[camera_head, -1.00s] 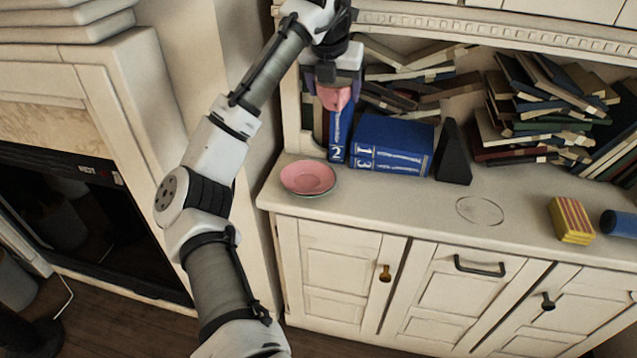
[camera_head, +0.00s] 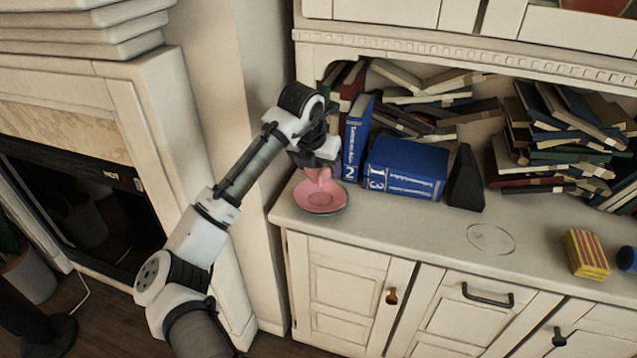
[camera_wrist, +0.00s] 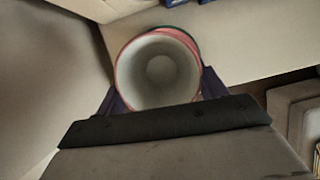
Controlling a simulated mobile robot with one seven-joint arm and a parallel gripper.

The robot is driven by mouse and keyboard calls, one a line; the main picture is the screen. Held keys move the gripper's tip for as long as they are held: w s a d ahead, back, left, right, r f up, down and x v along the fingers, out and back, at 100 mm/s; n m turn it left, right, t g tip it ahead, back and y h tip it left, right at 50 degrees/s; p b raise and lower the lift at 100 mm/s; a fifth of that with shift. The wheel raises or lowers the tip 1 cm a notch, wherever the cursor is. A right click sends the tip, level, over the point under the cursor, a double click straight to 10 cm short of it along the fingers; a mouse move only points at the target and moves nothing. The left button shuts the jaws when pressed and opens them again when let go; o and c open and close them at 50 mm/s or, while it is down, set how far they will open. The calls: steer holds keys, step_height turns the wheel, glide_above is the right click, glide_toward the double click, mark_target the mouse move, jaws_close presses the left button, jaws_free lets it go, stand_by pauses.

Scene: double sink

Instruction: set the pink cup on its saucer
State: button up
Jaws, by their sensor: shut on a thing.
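The pink cup (camera_head: 318,174) is in my gripper (camera_head: 318,168), just above the back part of the pink saucer (camera_head: 322,200). In the wrist view the cup (camera_wrist: 158,70) shows its pale inside, mouth toward the camera, between the two dark fingers of my gripper (camera_wrist: 158,98). A sliver of pink saucer rim (camera_wrist: 185,35) shows behind it. The saucer lies flat at the left end of the cabinet top. I cannot tell whether the cup's base touches the saucer.
Blue books (camera_head: 405,168) stand just right of the saucer, with a black wedge-shaped bookend (camera_head: 464,180) beside them. A yellow and red striped box (camera_head: 586,254) sits farther right. The counter (camera_head: 420,222) between is mostly clear. A wall borders the left side.

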steer(key=shift+f+p, duration=0.3)
steer(key=shift+f, duration=2.65)
steer(key=shift+f, duration=0.15)
steer(key=shift+f, duration=0.15)
steer(key=o, duration=1)
steer(key=shift+o, duration=0.2)
steer(key=shift+r, duration=0.45)
steer(key=b+v, duration=0.2)
steer(key=v, duration=0.9)
steer(key=shift+s+r, duration=0.3)
